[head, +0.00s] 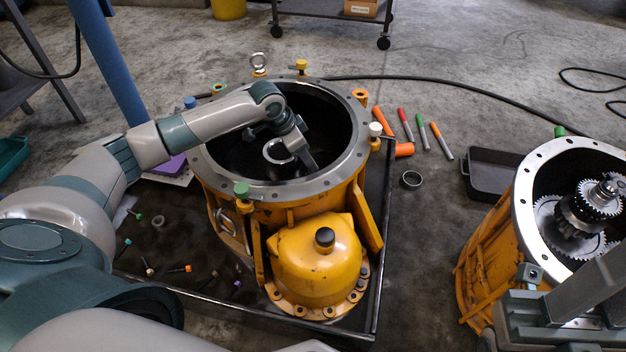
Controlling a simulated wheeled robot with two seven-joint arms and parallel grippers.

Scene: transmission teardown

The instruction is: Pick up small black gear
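No small black gear can be made out for certain. The nearest matches are a dark gear (573,217) on the silver shaft stack in the right orange housing (488,255) and a small dark ring (411,180) on the floor. My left gripper (292,155) reaches into the open top of the central orange housing (340,210), next to a pale curved metal piece (270,154). Whether its fingers are apart or hold that piece is unclear. My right gripper (545,295) is partly cut off at the lower right, in front of the right housing; its fingers are unclear.
The central housing stands in a black tray (190,235) with several small bolts. Orange, red, green and grey sticks (420,130) lie behind the dark ring. An empty black bin (492,172) stands between the housings. A black cable (450,90) crosses the floor behind.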

